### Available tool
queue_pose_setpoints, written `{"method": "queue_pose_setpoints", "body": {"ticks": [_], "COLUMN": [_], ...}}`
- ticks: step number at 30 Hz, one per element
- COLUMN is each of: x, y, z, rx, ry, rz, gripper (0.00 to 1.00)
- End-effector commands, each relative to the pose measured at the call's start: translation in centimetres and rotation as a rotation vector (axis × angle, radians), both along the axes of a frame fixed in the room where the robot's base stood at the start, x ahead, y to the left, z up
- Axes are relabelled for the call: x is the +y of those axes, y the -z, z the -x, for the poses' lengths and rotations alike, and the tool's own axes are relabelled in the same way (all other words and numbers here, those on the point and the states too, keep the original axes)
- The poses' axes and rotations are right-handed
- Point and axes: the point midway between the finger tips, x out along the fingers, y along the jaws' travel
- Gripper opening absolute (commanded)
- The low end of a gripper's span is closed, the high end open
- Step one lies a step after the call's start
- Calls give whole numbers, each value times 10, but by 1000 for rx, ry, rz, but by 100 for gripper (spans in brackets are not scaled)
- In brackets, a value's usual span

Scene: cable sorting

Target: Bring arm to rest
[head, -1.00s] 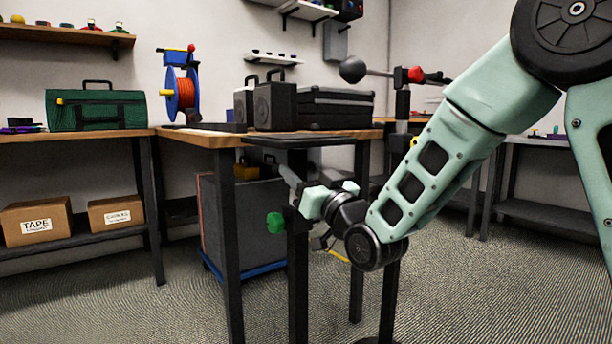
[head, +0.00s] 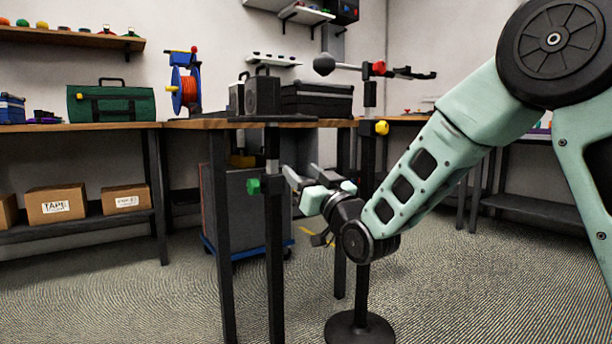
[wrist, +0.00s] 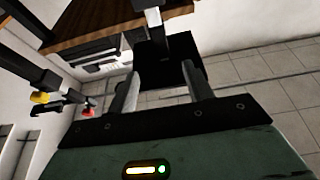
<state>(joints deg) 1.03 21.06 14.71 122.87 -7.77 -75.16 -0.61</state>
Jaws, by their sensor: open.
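My gripper (head: 308,178) is at the end of my pale green arm, low in front of the workbench, at the right of a black post with a green knob (head: 253,186). In the wrist view my gripper (wrist: 163,84) shows two grey fingers well apart with nothing held between them. A black plate (wrist: 165,58) on a post shows beyond the fingers, with floor around it. The arm is bent, its forearm sloping down to the left. Whether the gripper touches the post cannot be told.
A black stand with a round base (head: 360,328) and a yellow knob (head: 382,128) is close behind the forearm. Floor at the left front is clear.

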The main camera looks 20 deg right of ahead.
Motion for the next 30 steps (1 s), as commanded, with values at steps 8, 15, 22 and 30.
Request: {"method": "queue_pose_setpoints", "body": {"ticks": [8, 15, 22, 30], "x": [1, 40, 91, 95], "y": [-1, 0, 28, 50], "z": [0, 20, 99, 244], "rx": [3, 244, 710, 1231], "ry": [-1, -57, -155, -241], "rz": [1, 80, 276, 564], "gripper": [51, 51, 51, 51]}}
